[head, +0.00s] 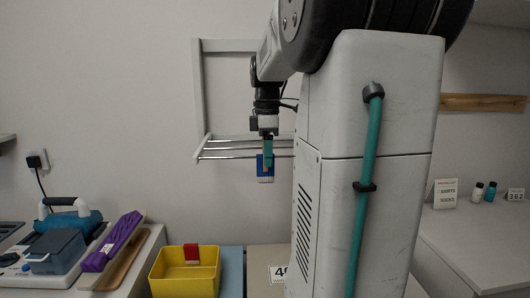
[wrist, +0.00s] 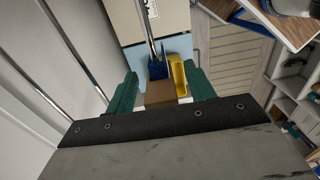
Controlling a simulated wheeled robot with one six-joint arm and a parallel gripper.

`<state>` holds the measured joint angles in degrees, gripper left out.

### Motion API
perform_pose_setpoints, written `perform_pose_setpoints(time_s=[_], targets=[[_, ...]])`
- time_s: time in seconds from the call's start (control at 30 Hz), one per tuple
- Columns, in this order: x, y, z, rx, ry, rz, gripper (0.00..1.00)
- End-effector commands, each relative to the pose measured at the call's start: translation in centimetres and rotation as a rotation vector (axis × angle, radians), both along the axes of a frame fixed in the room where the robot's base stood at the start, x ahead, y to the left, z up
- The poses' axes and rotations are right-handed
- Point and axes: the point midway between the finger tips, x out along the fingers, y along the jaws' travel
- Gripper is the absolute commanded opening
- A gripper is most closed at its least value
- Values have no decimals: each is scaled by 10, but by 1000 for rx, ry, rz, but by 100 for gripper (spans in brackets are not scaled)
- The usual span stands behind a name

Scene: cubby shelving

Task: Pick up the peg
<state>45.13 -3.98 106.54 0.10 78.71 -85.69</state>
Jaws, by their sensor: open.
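A blue peg-like piece (head: 260,163) with a pale lower part shows by the front rail of the wall rack in the head view. In the wrist view the blue piece (wrist: 160,69) lies at the end of a metal rod, between my fingertips in the picture. A tan block-like shape (wrist: 160,93) shows nearer to me, between the fingers; I cannot tell whether it belongs to the peg. My gripper (head: 268,154) points down, with teal fingers apart, and partly hides the blue piece. In the wrist view my gripper (wrist: 160,70) shows a finger on each side. I cannot tell whether either touches it.
The wall rack (head: 200,92) has several metal rails. A cluttered counter with a purple item (head: 116,240) is at left. A white counter (head: 475,245) is at right.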

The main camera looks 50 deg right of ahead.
Motion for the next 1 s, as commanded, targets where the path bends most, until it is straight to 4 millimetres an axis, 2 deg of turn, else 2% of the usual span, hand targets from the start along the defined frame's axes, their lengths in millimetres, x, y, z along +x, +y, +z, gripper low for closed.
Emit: perform_pose_setpoints(time_s=[0.07,0.23,0.5,0.63,1.0], targets=[[0,0,0,0,0,0,54],[0,0,0,0,0,-1,7],[0,0,1,0,0,-1,7],[0,-1,10,0,0,-1,7],[0,0,80,-2,-1,-1,7]])
